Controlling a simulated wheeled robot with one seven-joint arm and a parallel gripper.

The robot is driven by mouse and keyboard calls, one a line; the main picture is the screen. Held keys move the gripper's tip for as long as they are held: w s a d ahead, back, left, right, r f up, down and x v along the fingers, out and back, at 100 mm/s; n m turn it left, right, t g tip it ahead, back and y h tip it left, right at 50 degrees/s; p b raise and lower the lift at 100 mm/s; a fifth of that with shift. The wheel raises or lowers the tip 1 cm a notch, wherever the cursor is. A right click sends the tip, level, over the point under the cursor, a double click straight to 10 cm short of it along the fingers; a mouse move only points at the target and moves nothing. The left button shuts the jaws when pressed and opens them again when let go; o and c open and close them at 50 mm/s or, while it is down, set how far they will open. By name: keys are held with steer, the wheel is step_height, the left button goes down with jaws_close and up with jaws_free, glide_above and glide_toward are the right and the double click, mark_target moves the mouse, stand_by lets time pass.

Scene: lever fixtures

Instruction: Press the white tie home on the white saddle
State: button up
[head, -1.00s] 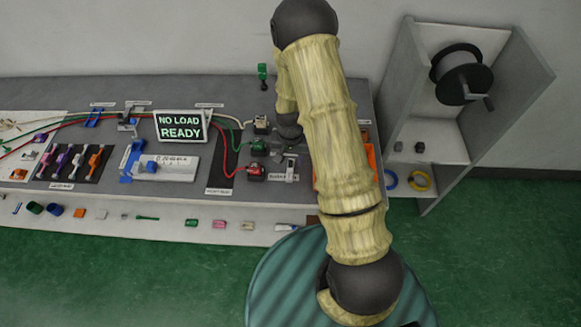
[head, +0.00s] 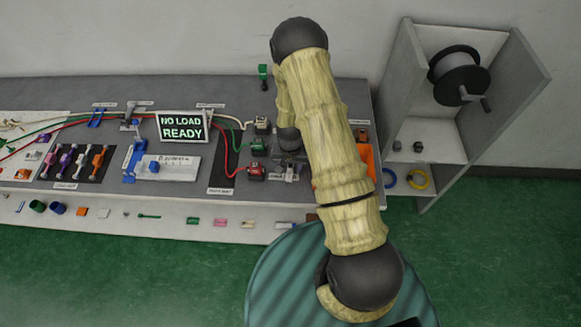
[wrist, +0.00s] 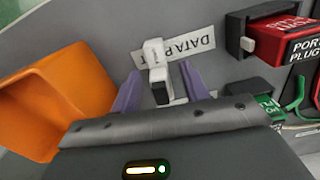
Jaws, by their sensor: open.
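In the wrist view, my gripper (wrist: 160,73) is open, with its two purple fingers on either side of a small white fitting (wrist: 154,51) with a dark front face. The fitting stands by an upside-down label that seems to read DATA PORT. No contact between fingers and fitting is clear. In the head view, my gripper (head: 290,157) is low over the right part of the bench, partly hidden by my arm. I cannot tell a white tie from a white saddle; small upright holders (head: 130,115) carry the cables at the back.
An orange bin (wrist: 70,95) is left of my gripper in the wrist view. A red plug block (wrist: 283,40) and a green one (wrist: 268,106) are to the right. In the head view, a NO LOAD READY sign (head: 181,127) stands mid-bench and a grey shelf (head: 400,110) stands right.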

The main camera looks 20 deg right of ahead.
mark_target(290, 166)
steer(key=shift+c, duration=0.4)
jaws_close()
steer(key=shift+r, duration=0.15)
step_height(290, 166, up, 10)
steer(key=shift+f+b, duration=0.1)
steer(key=shift+b, duration=1.15)
steer(key=shift+f, duration=0.1)
steer(key=f+n, duration=0.1)
steer(key=f, duration=0.1)
steer(key=f+n, duration=0.3)
steer(key=f, duration=0.2)
steer(key=shift+w+n, duration=0.25)
steer(key=shift+n, duration=0.05)
steer(key=shift+s, duration=0.1)
